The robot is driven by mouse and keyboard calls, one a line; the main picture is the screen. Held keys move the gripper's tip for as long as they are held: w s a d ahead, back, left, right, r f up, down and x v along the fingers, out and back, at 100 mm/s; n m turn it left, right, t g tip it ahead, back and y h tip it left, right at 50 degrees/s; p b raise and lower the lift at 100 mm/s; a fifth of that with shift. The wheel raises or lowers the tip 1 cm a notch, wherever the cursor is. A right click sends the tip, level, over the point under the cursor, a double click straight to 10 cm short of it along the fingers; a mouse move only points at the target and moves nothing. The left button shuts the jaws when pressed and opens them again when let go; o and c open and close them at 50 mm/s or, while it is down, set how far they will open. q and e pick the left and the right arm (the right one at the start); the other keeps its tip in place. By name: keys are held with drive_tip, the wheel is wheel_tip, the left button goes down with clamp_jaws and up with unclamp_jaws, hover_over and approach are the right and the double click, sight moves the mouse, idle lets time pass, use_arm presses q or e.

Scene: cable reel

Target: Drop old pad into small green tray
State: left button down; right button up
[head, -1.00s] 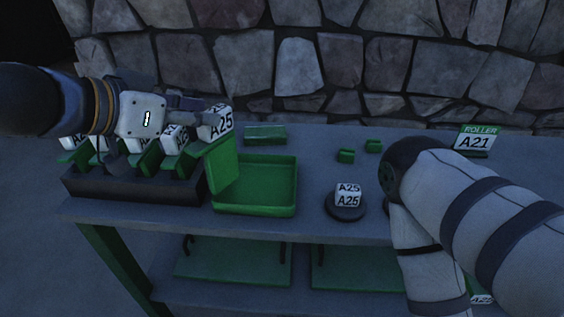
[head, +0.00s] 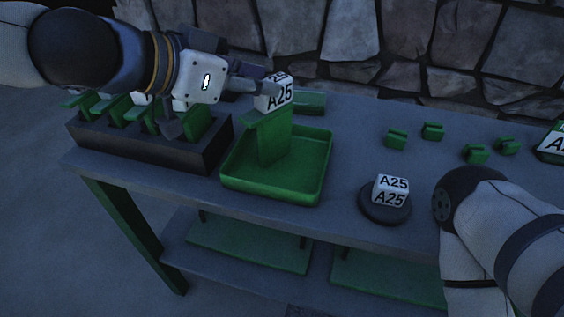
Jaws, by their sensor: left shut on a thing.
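My left gripper (head: 262,88) reaches in from the left and is shut on the old pad (head: 266,138). The pad is a flat green piece with a white block marked A25 on top. It hangs roughly upright over the small green tray (head: 275,190), a shallow open box near the table's front edge. The pad hides part of the tray's back and inside. I cannot tell whether its lower edge touches the tray floor. My right arm shows at the lower right, but its gripper is out of sight.
A dark rack (head: 190,155) with several green pads stands left of the tray. A round dark base (head: 384,208) with a white A25 block (head: 391,190) stands to the right. Several small green blocks (head: 433,131) lie farther back, before a stone wall (head: 450,60).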

use_arm(q)
drive_tip(key=shift+r, duration=0.1)
drive_tip(key=c, duration=1.2)
unclamp_jaws()
drive_tip(key=shift+c, duration=0.2)
